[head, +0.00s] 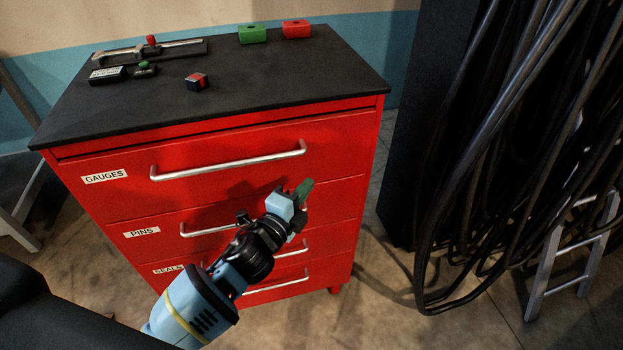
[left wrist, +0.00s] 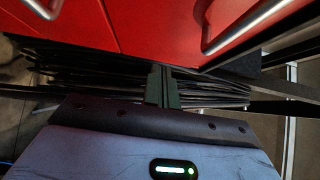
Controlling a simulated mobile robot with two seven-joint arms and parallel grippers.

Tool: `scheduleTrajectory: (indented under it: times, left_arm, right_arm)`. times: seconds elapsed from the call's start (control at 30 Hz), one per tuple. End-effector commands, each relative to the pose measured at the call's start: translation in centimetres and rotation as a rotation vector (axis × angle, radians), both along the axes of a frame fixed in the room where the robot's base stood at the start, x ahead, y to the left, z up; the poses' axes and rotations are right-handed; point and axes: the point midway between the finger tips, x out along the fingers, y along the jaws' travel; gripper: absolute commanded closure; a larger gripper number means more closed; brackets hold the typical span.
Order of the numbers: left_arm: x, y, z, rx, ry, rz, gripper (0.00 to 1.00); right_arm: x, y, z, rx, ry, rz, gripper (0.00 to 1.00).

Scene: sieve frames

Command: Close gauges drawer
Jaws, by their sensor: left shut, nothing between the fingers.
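The gauges drawer (head: 230,185) is the top drawer of a red cabinet and carries a white GAUGES label (head: 104,177) and a silver bar handle (head: 228,163). Its front looks nearly flush, with a thin dark line along its top edge; I cannot tell whether it is fully shut. My left gripper (head: 303,191) is in front of the cabinet, below the right end of that handle in the picture. Its dark green fingers (left wrist: 163,86) are shut together and empty. They look clear of the handle. My right gripper is not in view.
Below are the PINS drawer (head: 141,231) and SEALS drawer (head: 167,269), their handles partly hidden by my arm. The black top (head: 240,95) holds a green block (head: 252,34), a red block (head: 296,29) and small tools. Black cables (head: 480,180) hang at right, near a ladder (head: 572,255).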

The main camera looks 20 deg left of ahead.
Motion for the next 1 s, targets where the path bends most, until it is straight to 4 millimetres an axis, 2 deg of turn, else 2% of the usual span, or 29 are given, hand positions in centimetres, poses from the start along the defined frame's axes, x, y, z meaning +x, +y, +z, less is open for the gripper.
scheduleTrajectory:
  times: [0.03, 0.2, 0.33, 0.5, 0.87, 1.0]
  left_arm:
    - [-1.1, 0.3, -0.2, 0.001, 0.002, 0.001, 1.0]
    - [-4.0, 1.0, -0.2, 0.001, 0.003, -0.001, 1.0]
    - [-5.5, 1.3, -0.2, 0.0, 0.002, 0.0, 1.0]
    - [-6.4, 1.6, -0.1, 0.001, 0.001, 0.0, 1.0]
    - [-6.5, 1.6, 0.0, 0.0, 0.001, 0.0, 1.0]
    - [-7.4, 1.7, -1.3, -0.057, 0.052, 0.007, 1.0]
  right_arm:
    - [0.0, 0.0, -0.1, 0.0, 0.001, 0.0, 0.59]
    - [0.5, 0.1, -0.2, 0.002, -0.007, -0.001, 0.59]
    - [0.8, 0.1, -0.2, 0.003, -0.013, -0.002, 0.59]
    - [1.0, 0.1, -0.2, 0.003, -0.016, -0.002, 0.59]
    - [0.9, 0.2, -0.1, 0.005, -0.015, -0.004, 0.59]
    - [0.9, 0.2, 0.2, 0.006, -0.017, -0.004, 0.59]
